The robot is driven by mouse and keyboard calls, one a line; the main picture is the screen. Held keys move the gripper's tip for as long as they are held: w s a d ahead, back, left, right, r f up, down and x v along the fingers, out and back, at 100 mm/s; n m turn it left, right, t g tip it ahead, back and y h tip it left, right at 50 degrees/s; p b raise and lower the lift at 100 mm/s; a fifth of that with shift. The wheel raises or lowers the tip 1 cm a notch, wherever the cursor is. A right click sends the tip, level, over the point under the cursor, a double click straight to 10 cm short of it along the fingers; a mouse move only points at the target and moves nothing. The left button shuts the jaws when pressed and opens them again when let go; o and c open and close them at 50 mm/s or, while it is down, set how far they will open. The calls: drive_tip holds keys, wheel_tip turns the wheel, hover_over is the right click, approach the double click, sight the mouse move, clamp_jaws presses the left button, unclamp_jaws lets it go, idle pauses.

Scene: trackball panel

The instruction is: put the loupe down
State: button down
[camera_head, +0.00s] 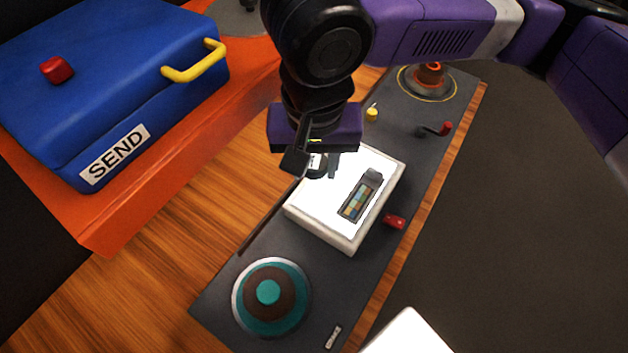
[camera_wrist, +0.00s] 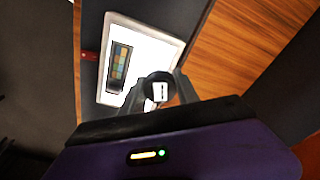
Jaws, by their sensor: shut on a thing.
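The loupe (camera_head: 317,164) is a small dark round piece with a pale face. My gripper (camera_head: 318,168) is shut on it, over the back left part of a lit white light panel (camera_head: 318,222). In the wrist view the loupe (camera_wrist: 159,88) sits between the two fingers of my gripper (camera_wrist: 160,92), in front of the light panel's edge (camera_wrist: 137,24). I cannot tell whether the loupe touches the panel. A dark strip with several coloured patches (camera_head: 360,196) lies on the panel, to the right of the loupe, and also shows in the wrist view (camera_wrist: 119,66).
The panel is on a dark grey console (camera_head: 225,287) with a teal and brown round trackball (camera_head: 268,292) in front. A red knob (camera_head: 394,221), a yellow knob (camera_head: 371,114) and a red-tipped lever (camera_head: 444,128) are near. A blue SEND case (camera_head: 120,75) stands on an orange surface (camera_head: 110,225) at left.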

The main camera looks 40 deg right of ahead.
sight(315, 195)
drive_tip(key=shift+f, duration=2.6)
drive_tip(key=shift+f, duration=0.1)
drive_tip(key=c, duration=0.9)
unclamp_jaws()
drive_tip(key=r, duration=0.8)
drive_tip(key=s+r, duration=0.1)
drive_tip(key=r, duration=0.3)
drive_tip(key=shift+s+a+r+p, duration=0.1)
drive_tip(key=shift+a+p, duration=0.2)
drive_tip(key=shift+a, duration=0.1)
